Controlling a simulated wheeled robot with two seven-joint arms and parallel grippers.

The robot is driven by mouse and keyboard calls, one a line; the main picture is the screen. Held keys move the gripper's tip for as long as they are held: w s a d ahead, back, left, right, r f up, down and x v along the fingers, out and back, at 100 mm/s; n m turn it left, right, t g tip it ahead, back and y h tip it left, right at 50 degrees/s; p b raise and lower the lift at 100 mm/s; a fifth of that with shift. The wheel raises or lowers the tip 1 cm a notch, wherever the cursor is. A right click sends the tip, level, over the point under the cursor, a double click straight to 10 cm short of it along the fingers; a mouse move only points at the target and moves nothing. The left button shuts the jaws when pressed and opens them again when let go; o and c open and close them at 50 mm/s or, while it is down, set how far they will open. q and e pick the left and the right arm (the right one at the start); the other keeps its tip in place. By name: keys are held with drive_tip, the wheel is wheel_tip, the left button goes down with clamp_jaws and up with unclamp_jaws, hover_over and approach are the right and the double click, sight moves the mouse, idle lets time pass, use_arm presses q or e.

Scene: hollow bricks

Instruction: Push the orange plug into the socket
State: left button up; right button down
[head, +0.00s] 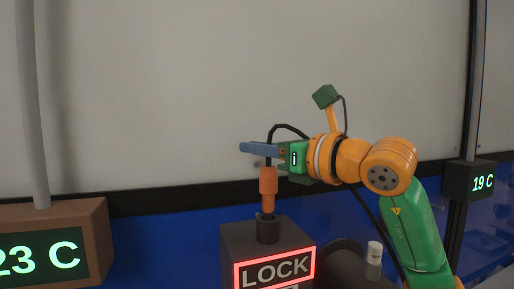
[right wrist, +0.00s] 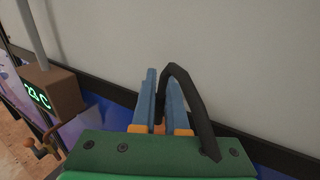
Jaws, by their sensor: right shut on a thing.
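The orange plug (head: 268,182) stands upright in the head view, with a black cable (head: 289,127) looping from its top. Its narrow lower end meets the mouth of the dark round socket (head: 268,230); I cannot tell how deep it sits. The socket is on top of a dark box (head: 236,240) with a red-framed LOCK sign. My right gripper (head: 247,148) is shut on the plug's dark upper stem, above the orange body. In the right wrist view, the blue fingers of my right gripper (right wrist: 161,80) show with the cable (right wrist: 196,105) arching beside them. My left gripper is out of view.
A brown box with a 23 C display (head: 95,225) stands at left, below a grey pole. A small 19 C display (head: 482,184) is at right. A white-capped cylinder (head: 374,252) is right of the LOCK box. A pale wall (head: 150,90) fills the back.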

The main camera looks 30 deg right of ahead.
sight(276, 177)
drive_tip(key=shift+f+b, duration=2.1)
drive_tip(key=shift+f, duration=0.25)
drive_tip(key=c, duration=0.9)
unclamp_jaws()
drive_tip(key=shift+r, duration=0.1)
drive_tip(key=shift+o, duration=0.2)
drive_tip(key=shift+s+d, duration=0.1)
drive_tip(key=shift+s, duration=0.3)
drive_tip(key=b+v, duration=0.2)
drive_tip(key=v, duration=0.4)
drive_tip(key=shift+s+d, duration=0.1)
drive_tip(key=shift+s, duration=0.15)
drive_tip(key=shift+w, duration=0.1)
